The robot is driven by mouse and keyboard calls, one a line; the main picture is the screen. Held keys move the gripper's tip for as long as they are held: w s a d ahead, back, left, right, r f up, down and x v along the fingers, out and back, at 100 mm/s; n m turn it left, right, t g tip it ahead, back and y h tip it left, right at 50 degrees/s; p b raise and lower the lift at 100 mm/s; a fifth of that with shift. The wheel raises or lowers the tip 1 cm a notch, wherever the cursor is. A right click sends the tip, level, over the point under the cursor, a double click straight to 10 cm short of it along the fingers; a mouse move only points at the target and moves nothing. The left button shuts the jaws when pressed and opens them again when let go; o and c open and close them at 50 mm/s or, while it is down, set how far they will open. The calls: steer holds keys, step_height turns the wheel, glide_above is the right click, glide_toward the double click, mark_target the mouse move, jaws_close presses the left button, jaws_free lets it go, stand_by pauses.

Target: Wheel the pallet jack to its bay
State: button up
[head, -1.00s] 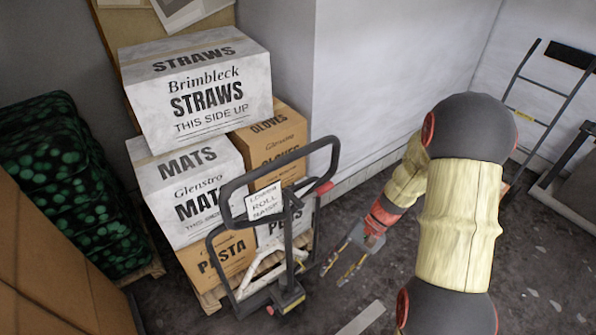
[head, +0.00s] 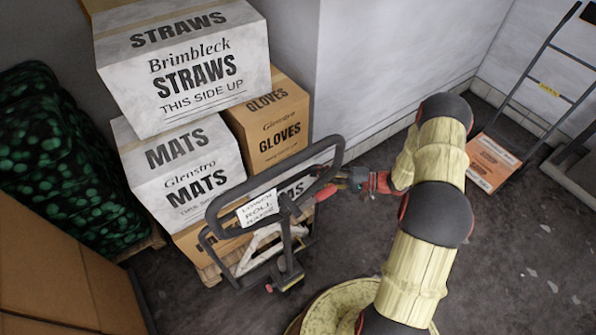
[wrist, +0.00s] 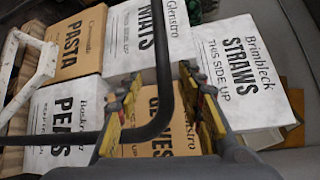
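The pallet jack (head: 287,272) stands in front of a stacked pallet, its dark loop handle raised and tilted, with a white sign (head: 258,208) on it. My gripper (head: 342,181) is at the right side of the handle loop, near a red grip. In the wrist view the handle bar (wrist: 163,70) runs between my two yellow-padded fingers (wrist: 163,108), which stand apart with gaps on both sides. My gripper is open around the bar. The jack's forks are hidden, and I cannot make out a marked bay.
Cartons (head: 185,75) are stacked high behind the jack. A green wrapped load (head: 60,170) and a brown carton (head: 60,260) stand at left. A wall corner (head: 318,70) is behind. A hand truck (head: 550,85) with an orange box (head: 492,163) is at right. Floor at lower right is clear.

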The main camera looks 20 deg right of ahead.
mark_target(298, 178)
steer(key=shift+w+a+r+n, duration=0.2)
steer(key=shift+a+n, duration=0.1)
steer(key=shift+n, duration=0.3)
steer(key=x, duration=0.7)
steer(key=shift+s+a, duration=0.1)
steer(key=shift+a, duration=0.1)
steer(key=shift+c, duration=0.2)
jaws_close()
